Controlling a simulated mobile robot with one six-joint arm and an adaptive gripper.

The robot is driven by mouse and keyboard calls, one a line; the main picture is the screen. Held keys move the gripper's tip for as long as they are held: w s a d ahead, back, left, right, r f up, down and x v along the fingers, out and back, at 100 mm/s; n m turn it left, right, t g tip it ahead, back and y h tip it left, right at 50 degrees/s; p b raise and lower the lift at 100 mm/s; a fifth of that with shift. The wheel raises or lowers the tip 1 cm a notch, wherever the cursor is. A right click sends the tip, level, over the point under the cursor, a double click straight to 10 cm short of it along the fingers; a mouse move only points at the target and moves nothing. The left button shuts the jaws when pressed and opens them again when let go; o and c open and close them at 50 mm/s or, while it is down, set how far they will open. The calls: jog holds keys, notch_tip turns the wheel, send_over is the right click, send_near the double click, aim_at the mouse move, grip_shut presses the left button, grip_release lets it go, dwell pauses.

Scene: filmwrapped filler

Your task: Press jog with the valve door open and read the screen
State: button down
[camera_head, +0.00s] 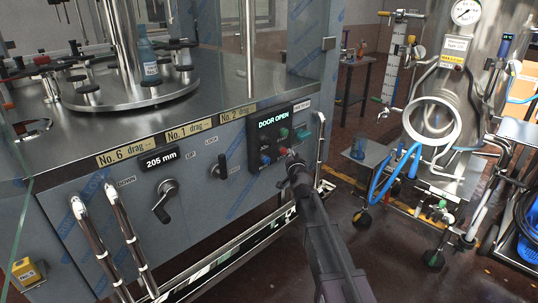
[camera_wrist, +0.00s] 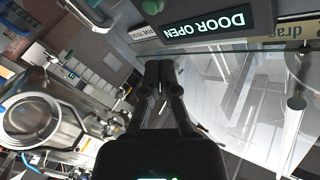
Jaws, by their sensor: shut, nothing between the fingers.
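The small black control panel (camera_head: 258,172) is on the front of the steel machine, with a lit screen (camera_head: 273,120) reading "DOOR OPEN". Green, blue and red buttons sit below the screen; I cannot read which is jog. The screen shows upside down in the wrist view (camera_wrist: 210,25), with a green button (camera_wrist: 180,18) beside it. My gripper (camera_head: 292,160) is shut and empty, its tips at the panel's lower right near the buttons. I cannot tell whether they touch. It also shows in the wrist view (camera_wrist: 160,78). I cannot make out the valve door.
A "205 mm" display (camera_head: 165,159), a black crank (camera_head: 165,198) and a selector knob (camera_head: 222,163) are left of the panel. A steel tank (camera_head: 470,90) with a gauge stands at right. Floor is open between.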

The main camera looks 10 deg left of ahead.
aim_at(266, 141)
jog(key=w+m+t+h+b, duration=0.1)
jog(key=w+f+m+t+h+b, duration=0.1)
jog(key=b, duration=0.1)
jog(key=shift+w+a+f+m, duration=0.15)
jog(key=shift+a+f+m, duration=0.1)
jog(key=shift+a+m, duration=0.1)
jog(key=w+a, duration=0.5)
jog(key=a, duration=0.2)
jog(key=shift+w, duration=0.15)
dwell(0.7)
jog(key=shift+w+a, duration=0.1)
dwell(1.4)
jog(key=shift+w+a, duration=0.15)
jog(key=shift+w, duration=0.05)
